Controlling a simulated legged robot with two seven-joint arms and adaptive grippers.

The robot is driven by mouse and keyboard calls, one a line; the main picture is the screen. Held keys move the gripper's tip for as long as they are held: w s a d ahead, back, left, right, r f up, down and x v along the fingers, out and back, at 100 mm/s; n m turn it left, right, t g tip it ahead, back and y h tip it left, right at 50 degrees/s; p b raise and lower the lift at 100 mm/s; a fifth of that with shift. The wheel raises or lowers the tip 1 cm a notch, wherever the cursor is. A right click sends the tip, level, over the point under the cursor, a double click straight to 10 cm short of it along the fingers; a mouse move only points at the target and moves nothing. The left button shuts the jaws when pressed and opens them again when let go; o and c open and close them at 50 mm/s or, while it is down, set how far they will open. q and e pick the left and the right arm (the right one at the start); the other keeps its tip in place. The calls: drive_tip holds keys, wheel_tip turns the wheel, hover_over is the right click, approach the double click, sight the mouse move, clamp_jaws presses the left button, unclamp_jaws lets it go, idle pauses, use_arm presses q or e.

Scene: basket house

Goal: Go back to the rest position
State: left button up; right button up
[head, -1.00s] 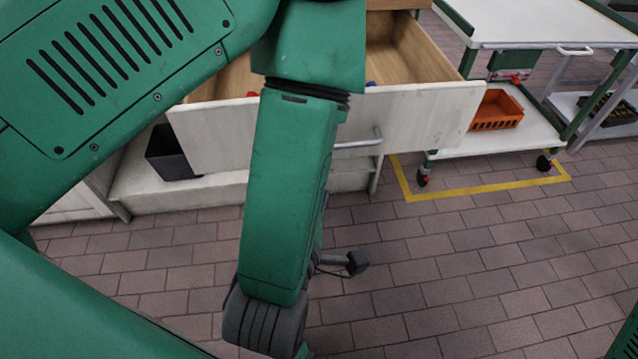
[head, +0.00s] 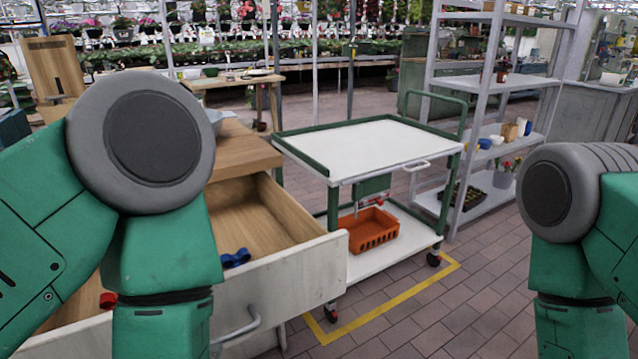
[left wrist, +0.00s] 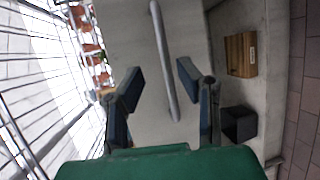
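My left gripper (left wrist: 160,85) shows in the left wrist view with its two fingers spread apart. It faces the pale drawer front, and the metal bar handle (left wrist: 164,60) appears between the fingers; I see no contact with it. In the head view both of my arms are bent, one at each side, with their lower ends cut off by the bottom edge. Neither gripper shows in the head view. The drawer (head: 283,287) stands pulled out, with its handle (head: 238,326) on the front. A blue item (head: 236,258) and a red item (head: 108,300) lie in it.
A white-topped green cart (head: 365,145) stands right of the drawer, with an orange crate (head: 369,230) on its lower shelf. A grey shelf rack (head: 500,80) stands farther right. Brick floor (head: 455,310) is open between my arms. A dark bin (left wrist: 239,124) sits below the drawer.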

use_arm(q)
drive_tip(key=s+a+f+m+g+h, duration=0.1)
drive_tip(key=a+f+m+g, duration=0.2)
drive_tip(key=f+m, duration=0.25)
drive_tip(key=s+a+f+m+g+h, duration=0.1)
drive_tip(key=s+a+f+m+g, duration=0.2)
drive_tip(key=f, duration=0.4)
drive_tip(key=s+a+f+m+g+p, duration=0.1)
drive_tip(key=s+a+f+m+g, duration=0.7)
drive_tip(key=s+m, duration=0.3)
drive_tip(key=shift+s+a+f+m+g, duration=0.25)
drive_tip(key=shift+m+g, duration=0.25)
drive_tip(key=shift+m, duration=0.35)
drive_tip(key=shift+d+r, duration=0.1)
drive_tip(key=shift+d, duration=0.2)
drive_tip(key=shift+a, duration=0.25)
drive_tip(key=shift+d, duration=0.15)
